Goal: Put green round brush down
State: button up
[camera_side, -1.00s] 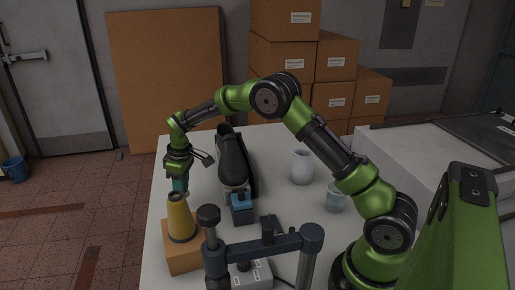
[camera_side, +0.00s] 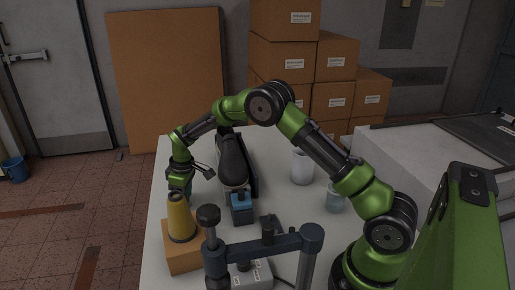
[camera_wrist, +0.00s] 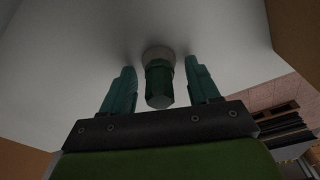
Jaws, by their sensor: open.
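The green round brush (camera_wrist: 158,85) shows in the wrist view between my two teal fingers, end-on, with its pale round end against the white table surface. A gap shows between the brush and each finger. My gripper (camera_side: 187,188) is open, low over the left part of the table, just behind the yellow cone-shaped piece in the side view. It also shows in the wrist view (camera_wrist: 160,68). The brush cannot be made out in the side view, where the fingers and the yellow piece cover that spot.
The yellow piece (camera_side: 181,218) stands on an orange-brown block (camera_side: 183,259) close in front of my gripper. A black shoe-shaped piece (camera_side: 233,160), a blue block (camera_side: 241,209), a white cup (camera_side: 302,167) and a glass (camera_side: 335,199) stand to the right. A dark stand (camera_side: 265,243) is in front.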

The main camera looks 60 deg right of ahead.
aim_at(188, 198)
jog(key=s+r+m+t, duration=0.1)
jog(key=s+r, duration=0.3)
jog(key=r, duration=0.6)
jog(key=s+r+m+t, duration=0.1)
jog(key=s+r, duration=0.3)
jog(key=r, duration=0.6)
jog(key=s+a+r+m+t+y, duration=0.1)
jog(key=s+r+m, duration=0.15)
jog(key=s, duration=0.45)
jog(key=s+a+r+m+t, duration=0.1)
jog(key=s+a+r, duration=0.1)
jog(key=s+r, duration=0.3)
jog(key=s+f+m+t, duration=0.2)
jog(key=s+f+m, duration=0.1)
jog(key=s, duration=0.8)
jog(key=shift+s+a+f, duration=0.25)
jog(key=shift+a+f, duration=0.05)
jog(key=shift+f, duration=0.1)
